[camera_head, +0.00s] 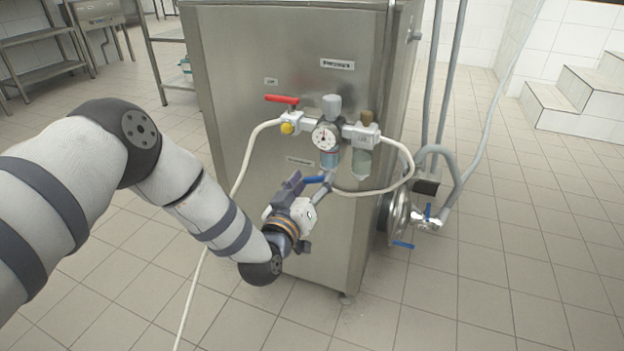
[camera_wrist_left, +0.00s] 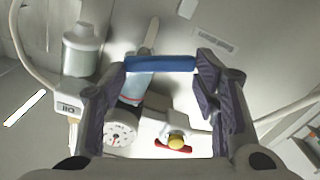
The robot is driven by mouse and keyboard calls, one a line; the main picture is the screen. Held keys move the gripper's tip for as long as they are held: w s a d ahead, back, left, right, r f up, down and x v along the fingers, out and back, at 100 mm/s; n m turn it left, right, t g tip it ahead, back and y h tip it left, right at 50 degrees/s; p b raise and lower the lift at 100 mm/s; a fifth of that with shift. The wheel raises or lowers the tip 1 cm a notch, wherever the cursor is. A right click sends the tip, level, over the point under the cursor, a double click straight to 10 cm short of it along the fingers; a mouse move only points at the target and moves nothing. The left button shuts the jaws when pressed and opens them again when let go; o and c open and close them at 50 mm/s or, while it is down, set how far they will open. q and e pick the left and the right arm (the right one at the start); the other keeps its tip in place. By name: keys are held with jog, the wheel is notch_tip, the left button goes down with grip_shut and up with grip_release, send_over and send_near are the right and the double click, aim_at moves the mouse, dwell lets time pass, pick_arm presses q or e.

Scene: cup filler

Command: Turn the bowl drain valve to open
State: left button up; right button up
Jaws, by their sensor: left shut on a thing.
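The bowl drain valve's blue lever (camera_head: 315,179) sits just under the clear bluish filter bowl (camera_head: 330,157) on the front of the steel cabinet. My left gripper (camera_head: 307,187) reaches it from below and in front. In the left wrist view, the blue lever (camera_wrist_left: 160,64) spans the gap between the two fingers, and my left gripper (camera_wrist_left: 163,70) is shut on it. The bowl (camera_wrist_left: 135,86) shows behind the lever in that view. The valve body is mostly hidden behind the fingers. My right gripper is not in view.
A pressure gauge (camera_head: 325,135), a red-handled valve (camera_head: 282,100) and a lubricator bowl (camera_head: 362,163) sit close to the gripper. A white hose (camera_head: 385,188) loops at the right. The floor in front is clear.

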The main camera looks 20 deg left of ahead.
pick_arm(q)
jog(key=n, duration=0.3)
jog(key=shift+f+n, duration=0.35)
jog(key=shift+n, duration=0.05)
jog(key=n, duration=0.3)
jog(key=shift+d+f+n, duration=0.15)
jog(key=shift+f+n, duration=0.15)
jog(key=shift+d+f+n+b, duration=0.2)
jog(key=shift+n+b, duration=0.25)
jog(key=shift+n, duration=0.95)
jog(key=shift+d+f+n+b, duration=0.1)
jog(key=shift+d+n+b, duration=0.25)
jog(key=shift+n, duration=1.35)
jog(key=o, duration=1.2)
jog(key=shift+c, duration=0.2)
jog(key=shift+a+r, duration=0.1)
jog(key=shift+s, duration=0.15)
jog(key=s, duration=1.1)
jog(key=shift+s+a, duration=0.2)
jog(key=shift+s, duration=0.2)
